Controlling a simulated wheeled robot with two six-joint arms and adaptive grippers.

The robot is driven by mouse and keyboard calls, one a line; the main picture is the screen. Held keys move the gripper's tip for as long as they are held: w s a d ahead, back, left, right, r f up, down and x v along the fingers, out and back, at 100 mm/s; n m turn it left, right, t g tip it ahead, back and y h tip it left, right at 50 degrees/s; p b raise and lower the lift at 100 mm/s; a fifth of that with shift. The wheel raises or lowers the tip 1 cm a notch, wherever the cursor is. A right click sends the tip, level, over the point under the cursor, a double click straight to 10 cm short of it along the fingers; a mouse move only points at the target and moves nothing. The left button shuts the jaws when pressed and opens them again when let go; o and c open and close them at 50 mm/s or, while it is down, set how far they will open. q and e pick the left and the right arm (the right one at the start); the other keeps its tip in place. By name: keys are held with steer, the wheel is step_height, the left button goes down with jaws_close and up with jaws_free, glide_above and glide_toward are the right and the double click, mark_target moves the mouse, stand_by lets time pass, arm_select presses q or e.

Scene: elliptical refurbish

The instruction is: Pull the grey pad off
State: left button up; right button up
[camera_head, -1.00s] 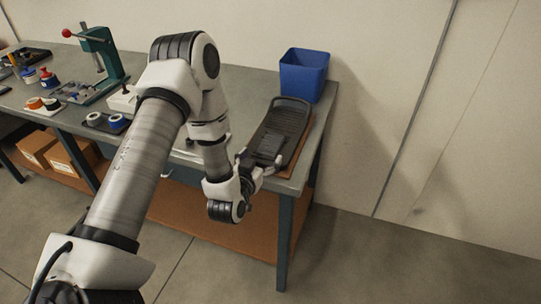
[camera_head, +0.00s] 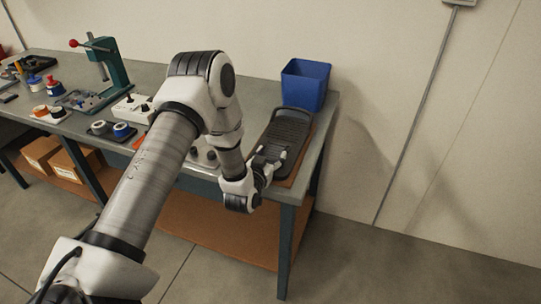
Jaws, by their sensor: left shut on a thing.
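A dark foot pedal (camera_head: 285,132) with a raised rim and a ribbed top lies on a brown mat at the right end of the workbench. My left gripper (camera_head: 271,157) is over the near end of the pedal, with its fingers shut on the grey pad. The fingers and wrist hide most of the pad, so its edges are hard to make out. I cannot tell whether the pad is still touching the pedal. My right gripper is out of view.
A blue bin (camera_head: 305,85) stands behind the pedal at the bench's back right corner. A green press (camera_head: 108,62) with a red knob, small jars and trays fill the left of the workbench (camera_head: 180,73). Cardboard boxes (camera_head: 75,165) sit on the lower shelf.

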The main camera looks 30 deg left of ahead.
mark_target(271, 155)
arm_select(q)
steer(key=c, duration=0.7)
steer(key=shift+o, duration=0.2)
steer(key=shift+r, duration=0.1)
steer(key=shift+w+r, duration=0.1)
steer(key=shift+r+p, duration=0.25)
steer(key=shift+p, duration=0.15)
steer(key=shift+r+p, duration=1.5)
steer(key=shift+r, duration=0.6)
